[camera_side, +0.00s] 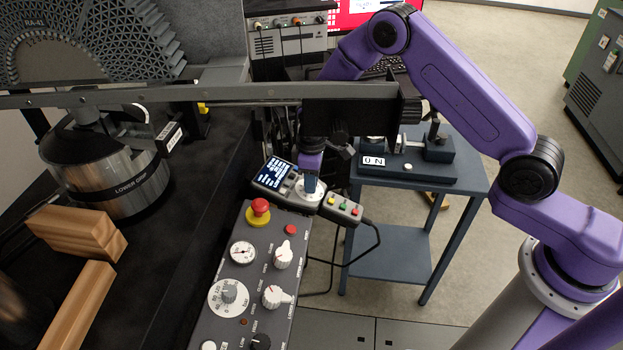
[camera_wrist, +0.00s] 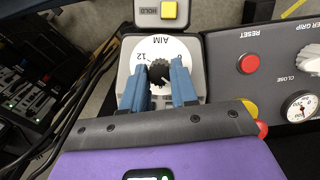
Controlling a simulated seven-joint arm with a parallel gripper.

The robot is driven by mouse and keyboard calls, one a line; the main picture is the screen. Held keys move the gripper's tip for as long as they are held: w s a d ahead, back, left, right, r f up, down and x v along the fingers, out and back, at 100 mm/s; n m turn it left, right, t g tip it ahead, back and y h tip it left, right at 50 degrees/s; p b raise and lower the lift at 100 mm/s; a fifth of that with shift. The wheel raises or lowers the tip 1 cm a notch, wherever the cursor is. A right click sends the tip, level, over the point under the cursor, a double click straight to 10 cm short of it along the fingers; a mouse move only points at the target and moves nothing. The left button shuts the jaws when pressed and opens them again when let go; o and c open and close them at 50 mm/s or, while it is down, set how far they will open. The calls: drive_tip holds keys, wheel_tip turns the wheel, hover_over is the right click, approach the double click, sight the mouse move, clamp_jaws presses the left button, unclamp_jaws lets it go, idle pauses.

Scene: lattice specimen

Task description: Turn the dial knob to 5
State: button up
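The dial knob (camera_wrist: 160,73) is black and ridged, on a pale round dial face (camera_wrist: 143,51) marked "AIM", with a 12 readable in the wrist view. The other numbers are mostly hidden by my fingers, and I cannot read the setting. My gripper (camera_wrist: 160,80) has its two blue fingers on either side of the knob. I cannot tell whether they press on it or stand slightly apart. In the side view my gripper (camera_side: 311,184) points down onto the dial face (camera_side: 306,197) of the handheld unit; the knob is hidden there.
The unit has a lit screen (camera_side: 275,172) and a button block (camera_side: 344,208) with coloured buttons. Beside it is the grey control panel (camera_side: 262,226) with a red emergency button (camera_side: 260,206), a gauge (camera_side: 243,252) and white knobs (camera_side: 276,296). A metal beam (camera_side: 220,93) crosses above.

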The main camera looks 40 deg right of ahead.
clamp_jaws()
drive_tip(key=shift+m, duration=0.3)
drive_tip(key=shift+d+m+g+y, duration=0.1)
drive_tip(key=shift+m+g+y, duration=0.2)
drive_tip(key=shift+m, duration=1)
drive_tip(key=shift+d+m+g+y, duration=0.1)
drive_tip(key=shift+m+y, duration=0.3)
drive_tip(key=shift+m, duration=0.9)
drive_tip(key=o, duration=0.6)
unclamp_jaws()
drive_tip(key=shift+r, duration=0.1)
